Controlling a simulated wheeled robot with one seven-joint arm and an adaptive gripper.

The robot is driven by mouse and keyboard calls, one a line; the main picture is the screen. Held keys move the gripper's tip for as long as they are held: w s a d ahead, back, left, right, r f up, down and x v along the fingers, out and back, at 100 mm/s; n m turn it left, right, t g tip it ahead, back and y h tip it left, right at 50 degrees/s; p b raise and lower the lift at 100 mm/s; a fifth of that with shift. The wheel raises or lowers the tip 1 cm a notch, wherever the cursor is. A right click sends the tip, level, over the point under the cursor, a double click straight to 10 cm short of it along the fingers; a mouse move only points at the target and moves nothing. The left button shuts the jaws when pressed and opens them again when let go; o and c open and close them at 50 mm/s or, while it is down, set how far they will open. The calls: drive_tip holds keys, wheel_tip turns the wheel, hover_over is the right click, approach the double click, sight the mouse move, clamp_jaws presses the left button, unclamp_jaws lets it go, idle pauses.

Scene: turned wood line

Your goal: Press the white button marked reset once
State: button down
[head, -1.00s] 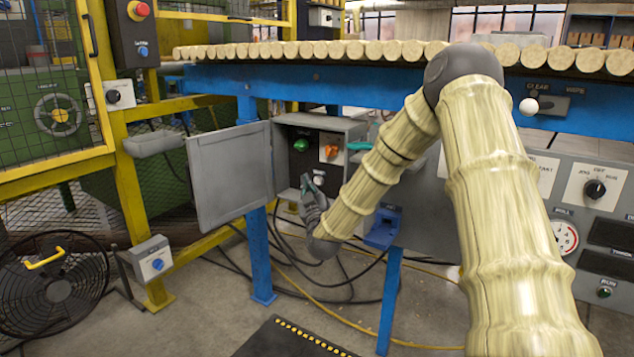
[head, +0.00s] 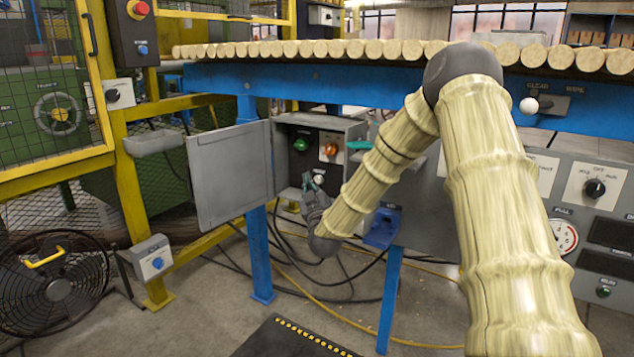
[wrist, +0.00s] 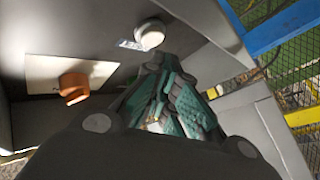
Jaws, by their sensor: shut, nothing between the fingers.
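The white button (head: 319,180) is a small round cap inside the open grey box, below the orange knob. It also shows in the wrist view (wrist: 150,33), with a small pale label beside it that I cannot read. My gripper (head: 312,183) is shut and empty, with green finger pads. In the head view its tips are at the box opening, beside the white button. In the wrist view the fingertips (wrist: 164,66) point toward the button and look just short of it; I cannot tell whether they touch.
The open door (head: 230,172) of the box stands left of my gripper. A green button (head: 301,144) and an orange knob (head: 331,150) on a white plate sit above the white button. A blue holder (head: 382,228) is right of my wrist. Cables hang below.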

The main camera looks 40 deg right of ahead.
drive_tip(key=shift+d, duration=0.1)
idle(0.6)
drive_tip(key=shift+w+d+p, duration=0.15)
drive_tip(key=shift+d+p, duration=0.15)
drive_tip(key=shift+d, duration=0.15)
idle(0.4)
drive_tip(key=shift+w+d+r, duration=0.15)
drive_tip(key=shift+d+r, duration=0.1)
drive_tip(key=shift+r, duration=0.05)
idle(0.3)
drive_tip(key=shift+d+r+p, duration=0.1)
drive_tip(key=shift+d+p, duration=0.2)
drive_tip(key=shift+d, duration=0.1)
idle(0.5)
drive_tip(key=shift+s+a+f+p, duration=0.2)
drive_tip(key=shift+a+p, duration=0.1)
drive_tip(key=shift+a, duration=0.2)
drive_tip(key=a, duration=0.1)
drive_tip(key=s+a, duration=0.1)
drive_tip(key=a, duration=0.1)
drive_tip(key=s+a, duration=0.1)
drive_tip(key=a, duration=0.1)
drive_tip(key=shift+f+p, duration=0.15)
drive_tip(key=shift+p, duration=0.2)
idle(0.3)
idle(0.7)
